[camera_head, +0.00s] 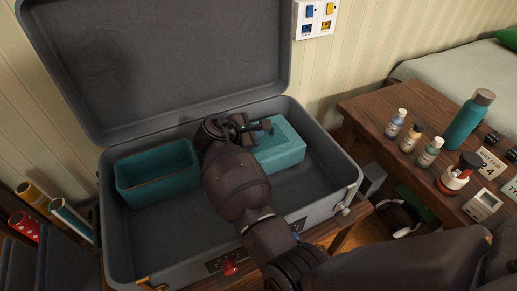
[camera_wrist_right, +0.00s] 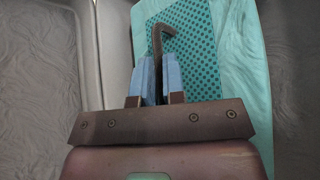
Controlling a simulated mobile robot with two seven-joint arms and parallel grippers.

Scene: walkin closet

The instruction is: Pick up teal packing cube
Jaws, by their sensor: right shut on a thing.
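The teal packing cube (camera_head: 281,150) has a dotted mesh top and lies in the right back part of the open grey suitcase (camera_head: 345,165). In the right wrist view its teal fabric (camera_wrist_right: 235,85) fills the upper right. My right gripper (camera_head: 264,127) is over the cube's top, at its back left. In the wrist view the blue-padded fingers of my right gripper (camera_wrist_right: 160,70) are shut on a dark hooked handle (camera_wrist_right: 157,32) above the mesh. The cube appears to rest on the suitcase floor; its left side is hidden by my right arm. My left gripper is not in view.
An open teal bin (camera_head: 158,180) stands at the suitcase's left. The raised lid (camera_head: 165,60) stands behind. A wooden table (camera_head: 375,107) at the right holds several small bottles, a teal flask (camera_head: 468,122) and cards. Rolled tubes (camera_head: 35,198) stand at the far left.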

